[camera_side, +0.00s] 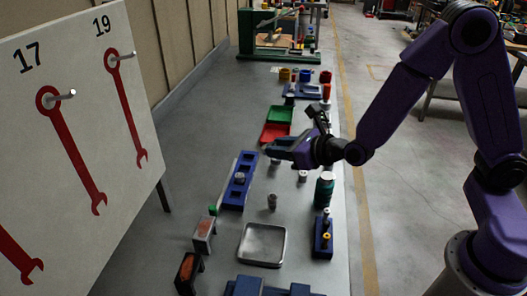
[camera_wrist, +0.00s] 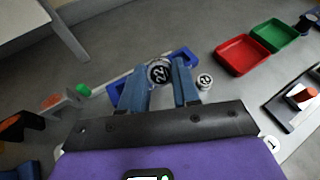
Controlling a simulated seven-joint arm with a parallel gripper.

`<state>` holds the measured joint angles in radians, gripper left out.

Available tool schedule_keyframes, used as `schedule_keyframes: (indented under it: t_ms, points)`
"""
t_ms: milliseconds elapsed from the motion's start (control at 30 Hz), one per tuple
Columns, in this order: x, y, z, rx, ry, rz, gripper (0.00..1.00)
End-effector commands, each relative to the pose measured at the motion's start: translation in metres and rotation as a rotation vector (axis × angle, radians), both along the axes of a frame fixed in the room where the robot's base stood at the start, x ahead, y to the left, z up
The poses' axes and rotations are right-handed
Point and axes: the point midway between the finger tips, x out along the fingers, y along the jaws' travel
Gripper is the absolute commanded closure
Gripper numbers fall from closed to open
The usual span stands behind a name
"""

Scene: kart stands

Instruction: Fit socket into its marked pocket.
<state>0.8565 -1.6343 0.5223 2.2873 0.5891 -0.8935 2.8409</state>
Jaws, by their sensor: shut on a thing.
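My gripper (camera_side: 280,148) reaches in from the right above the table in the side view. In the wrist view my gripper's two blue fingers (camera_wrist: 162,76) are shut on a silver socket (camera_wrist: 159,71) marked 22. In the side view the fingers mostly hide this socket. The long blue holder (camera_side: 236,194) lies left of and below my gripper in the side view, with a socket (camera_side: 240,177) standing on it. In the wrist view the blue holder (camera_wrist: 182,57) lies behind the held socket, which hides its middle. The marked pocket cannot be made out.
Another socket (camera_wrist: 204,81) stands right of the fingers. A dark socket (camera_side: 272,201), a metal tray (camera_side: 262,262) and a green bottle (camera_side: 324,189) stand nearer the camera. Red (camera_side: 274,133) and green (camera_side: 279,115) bins lie beyond. A tool board (camera_side: 75,140) stands at left.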

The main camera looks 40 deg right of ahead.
Motion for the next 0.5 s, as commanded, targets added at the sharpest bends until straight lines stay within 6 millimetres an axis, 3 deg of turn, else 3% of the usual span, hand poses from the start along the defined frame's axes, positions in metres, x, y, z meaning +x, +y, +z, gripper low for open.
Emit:
schedule_keyframes:
  t_ms: [200, 500]
  points:
    - [-0.034, -0.010, 0.017, 0.002, -0.002, 0.003, 1.00]
    - [-0.049, -0.013, 0.022, -0.005, 0.016, 0.010, 1.00]
